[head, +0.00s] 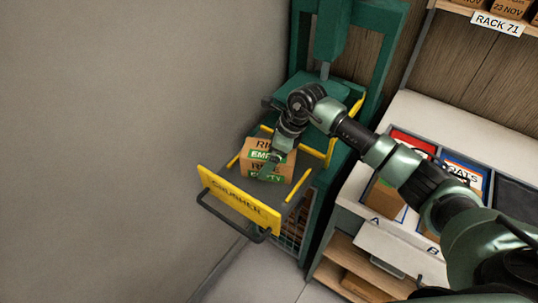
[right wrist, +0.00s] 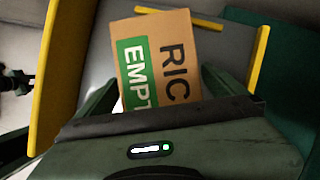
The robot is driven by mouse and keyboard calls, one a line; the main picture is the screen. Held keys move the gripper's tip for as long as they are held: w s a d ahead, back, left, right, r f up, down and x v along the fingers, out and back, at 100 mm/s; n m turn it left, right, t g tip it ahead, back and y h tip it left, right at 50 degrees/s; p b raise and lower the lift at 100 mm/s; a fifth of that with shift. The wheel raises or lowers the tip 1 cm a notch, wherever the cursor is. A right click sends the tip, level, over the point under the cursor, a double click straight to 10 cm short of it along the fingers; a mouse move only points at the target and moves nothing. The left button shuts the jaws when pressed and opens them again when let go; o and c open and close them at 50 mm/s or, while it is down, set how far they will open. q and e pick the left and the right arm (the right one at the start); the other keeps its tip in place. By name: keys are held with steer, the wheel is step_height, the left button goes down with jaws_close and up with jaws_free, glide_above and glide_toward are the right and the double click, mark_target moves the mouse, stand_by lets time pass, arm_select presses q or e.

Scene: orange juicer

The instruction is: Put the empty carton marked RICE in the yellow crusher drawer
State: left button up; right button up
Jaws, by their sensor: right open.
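The brown carton (head: 257,147), with RICE and a green EMPTY label, lies in the pulled-out drawer with a yellow front marked CRUSHER (head: 238,205). My right gripper (head: 270,165) is over the carton and hides part of it. In the right wrist view the carton (right wrist: 160,60) shows just beyond the open fingers (right wrist: 160,95), within the yellow-edged drawer (right wrist: 48,80). I cannot tell whether the fingers touch it. My left gripper is not in view.
The green crusher frame (head: 385,45) stands behind the drawer. A white counter (head: 440,118) with bins marked A and B is at the right, under my right arm. A plain wall (head: 130,100) fills the left. A shelf marked RACK 71 (head: 497,23) is at the top right.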

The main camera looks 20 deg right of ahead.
steer(key=b+v, duration=0.3)
steer(key=v, duration=0.9)
stand_by(1.0)
